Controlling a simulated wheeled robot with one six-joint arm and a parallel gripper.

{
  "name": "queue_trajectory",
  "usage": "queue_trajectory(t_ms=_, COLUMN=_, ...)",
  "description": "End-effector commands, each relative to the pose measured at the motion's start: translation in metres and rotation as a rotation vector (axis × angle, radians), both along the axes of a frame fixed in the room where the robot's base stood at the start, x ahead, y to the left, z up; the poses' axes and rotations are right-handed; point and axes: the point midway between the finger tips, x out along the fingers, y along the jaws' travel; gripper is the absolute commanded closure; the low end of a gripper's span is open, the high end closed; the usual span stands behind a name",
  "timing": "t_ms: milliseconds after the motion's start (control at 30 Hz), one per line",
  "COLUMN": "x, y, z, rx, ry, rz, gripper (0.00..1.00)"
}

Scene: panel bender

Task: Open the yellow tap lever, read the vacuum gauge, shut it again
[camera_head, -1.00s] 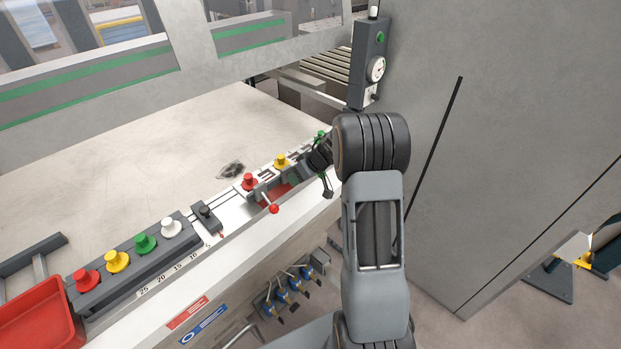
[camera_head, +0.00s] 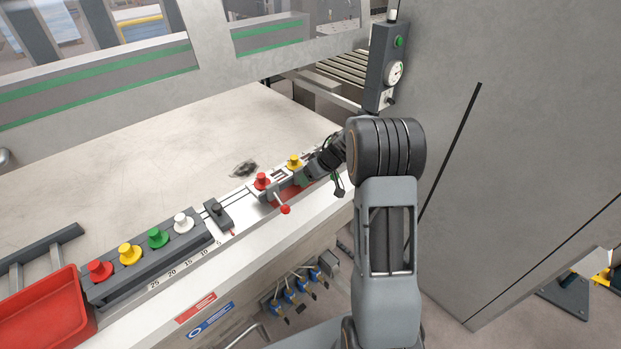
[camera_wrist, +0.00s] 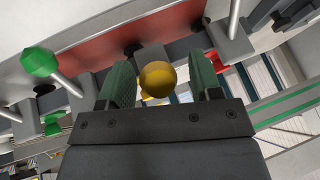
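The yellow ball knob of the tap lever (camera_wrist: 157,79) sits between the two green-padded fingers of my gripper (camera_wrist: 160,72) in the wrist view. A narrow gap shows on each side of the ball, so the fingers look open around it. In the head view my gripper (camera_head: 306,177) is over the front rail, and the yellow lever's ball is hidden there. The round white gauge (camera_head: 395,72) is on the dark grey box at upper right; its needle is too small to read.
A red-balled lever (camera_head: 285,209) stands just left of my gripper. A green-knobbed lever (camera_wrist: 40,62) shows at left in the wrist view. A yellow knob (camera_head: 293,161) and a red knob (camera_head: 262,181) stand on the rail. A grey cabinet wall (camera_head: 520,130) closes the right side.

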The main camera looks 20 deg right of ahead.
Motion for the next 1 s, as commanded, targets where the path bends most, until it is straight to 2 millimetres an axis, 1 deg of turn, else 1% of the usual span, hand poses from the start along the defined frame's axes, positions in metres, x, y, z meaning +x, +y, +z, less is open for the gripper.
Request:
queue_trajectory(t_ms=233, x=0.0, y=-0.001, z=0.0, rx=0.0, ry=0.0, rz=-0.001, gripper=0.4)
queue_trajectory(t_ms=367, x=-0.003, y=-0.004, z=0.007, rx=-0.001, ry=-0.002, rz=-0.002, gripper=0.4)
queue_trajectory(t_ms=467, x=-0.008, y=-0.01, z=0.019, rx=-0.001, ry=-0.003, rz=-0.002, gripper=0.4)
queue_trajectory(t_ms=800, x=-0.032, y=-0.038, z=0.077, rx=-0.001, ry=-0.003, rz=-0.002, gripper=0.4)
queue_trajectory(t_ms=1000, x=-0.043, y=-0.05, z=0.102, rx=-0.001, ry=-0.002, rz=-0.002, gripper=0.4)
